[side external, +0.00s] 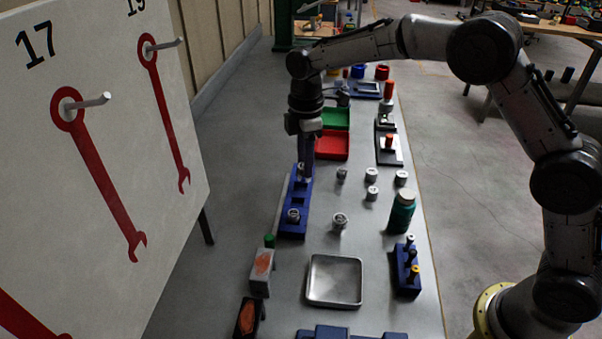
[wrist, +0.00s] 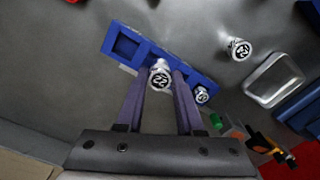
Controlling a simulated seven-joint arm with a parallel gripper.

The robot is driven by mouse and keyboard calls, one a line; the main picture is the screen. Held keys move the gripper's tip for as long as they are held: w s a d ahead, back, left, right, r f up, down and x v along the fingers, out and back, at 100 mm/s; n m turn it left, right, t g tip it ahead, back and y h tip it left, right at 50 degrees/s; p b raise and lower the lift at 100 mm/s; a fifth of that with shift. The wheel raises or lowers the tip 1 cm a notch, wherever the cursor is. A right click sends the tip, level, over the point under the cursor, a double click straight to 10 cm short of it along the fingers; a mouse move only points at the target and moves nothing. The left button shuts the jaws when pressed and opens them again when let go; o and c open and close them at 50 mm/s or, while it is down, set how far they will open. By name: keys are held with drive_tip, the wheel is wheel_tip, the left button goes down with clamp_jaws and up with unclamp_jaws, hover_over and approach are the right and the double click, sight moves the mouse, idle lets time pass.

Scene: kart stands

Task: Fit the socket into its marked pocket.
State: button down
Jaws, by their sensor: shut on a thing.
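My gripper (side external: 303,170) points down over the far part of the blue pocketed tray (side external: 283,228). In the wrist view my gripper (wrist: 160,84) has its fingers on both sides of a silver socket (wrist: 160,77) with a dark number on its top face. This held socket overlaps the tray's middle in that view; I cannot tell whether it touches the tray. The tray (wrist: 150,50) has an empty square pocket (wrist: 126,45) at its left end. Another socket (wrist: 201,95) sits at its other end, also seen in the side view (side external: 293,215).
Several loose sockets stand right of the tray, one of them nearby (side external: 340,221). Red (side external: 331,146) and green (side external: 336,118) bins lie behind. A tool board (side external: 100,130) stands left.

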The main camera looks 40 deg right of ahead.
sight(301, 174)
drive_tip(key=shift+w+f, duration=0.35)
drive_tip(key=shift+w+a+f, duration=0.1)
drive_tip(key=shift+w+f, duration=0.05)
drive_tip(key=shift+f, duration=0.8)
drive_tip(key=shift+w+a+f, duration=0.1)
drive_tip(key=shift+w+f, duration=0.05)
drive_tip(key=shift+f, duration=0.75)
drive_tip(key=shift+f, duration=0.15)
drive_tip(key=c, duration=0.5)
unclamp_jaws()
drive_tip(key=shift+c, duration=0.2)
wheel_tip(301, 174, up, 12)
drive_tip(key=shift+d+r, duration=0.1)
drive_tip(key=shift+r, duration=0.1)
